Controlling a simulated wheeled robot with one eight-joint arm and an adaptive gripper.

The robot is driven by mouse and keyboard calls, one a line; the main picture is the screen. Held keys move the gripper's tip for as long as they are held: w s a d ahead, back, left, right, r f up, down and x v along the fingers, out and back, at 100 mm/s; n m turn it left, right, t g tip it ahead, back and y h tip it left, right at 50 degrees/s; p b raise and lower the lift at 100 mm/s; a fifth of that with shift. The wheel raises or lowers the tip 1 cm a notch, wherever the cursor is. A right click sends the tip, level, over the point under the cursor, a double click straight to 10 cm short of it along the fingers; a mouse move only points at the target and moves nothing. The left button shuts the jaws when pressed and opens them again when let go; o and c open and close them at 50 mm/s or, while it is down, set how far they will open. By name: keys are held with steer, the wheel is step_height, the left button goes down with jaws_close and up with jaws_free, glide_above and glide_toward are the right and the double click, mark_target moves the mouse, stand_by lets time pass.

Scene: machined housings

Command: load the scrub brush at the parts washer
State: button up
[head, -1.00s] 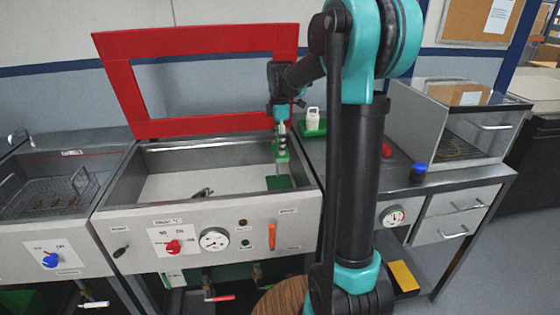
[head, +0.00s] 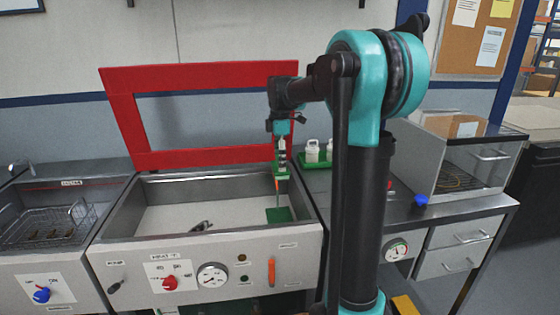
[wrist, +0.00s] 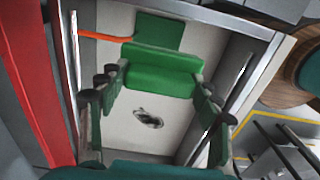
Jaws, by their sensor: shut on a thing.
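My gripper (head: 282,172) is over the right part of the washer basin (head: 175,210), pointing down.
The red lid frame (head: 215,155) stands open behind the basin. A dark drain (head: 201,226) is in the pale floor. A wire basket (head: 50,222) sits in the left sink. White bottles (head: 312,150) stand on a green tray right of the basin. A clear-sided cabinet (head: 465,165) is farther right.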

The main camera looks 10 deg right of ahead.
steer(key=shift+w+f, duration=0.15)
steer(key=shift+f, duration=4.6)
steer(key=shift+w+f, duration=0.15)
steer(key=shift+f, duration=4.55)
steer(key=shift+f, duration=0.55)
steer(key=shift+r, duration=0.1)
step_height(320, 180, up, 7)
